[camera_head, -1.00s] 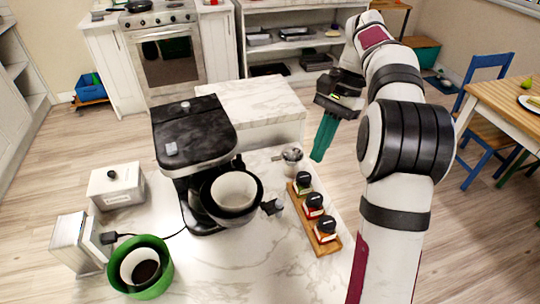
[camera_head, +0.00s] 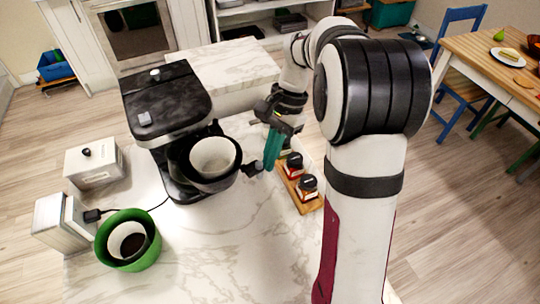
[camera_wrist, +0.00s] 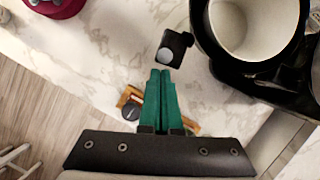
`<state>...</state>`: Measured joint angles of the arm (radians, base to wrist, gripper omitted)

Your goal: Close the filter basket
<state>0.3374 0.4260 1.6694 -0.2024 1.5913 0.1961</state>
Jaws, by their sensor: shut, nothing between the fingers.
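The black coffee machine (camera_head: 165,98) stands on the marble counter. Its filter basket (camera_head: 212,180) is swung out at the front, with a white paper filter (camera_head: 213,157) inside. A small black handle (camera_head: 252,168) sticks out from the basket's right side. My gripper (camera_head: 270,165) has teal fingers, shut and empty, just right of the handle. In the wrist view the fingertips (camera_wrist: 160,72) are right by the handle (camera_wrist: 173,48), with the basket (camera_wrist: 225,65) and its filter (camera_wrist: 252,30) at upper right. I cannot tell whether the fingertips touch the handle.
A wooden rack of spice jars (camera_head: 307,188) stands right of the gripper, partly behind my arm. The front counter is clear.

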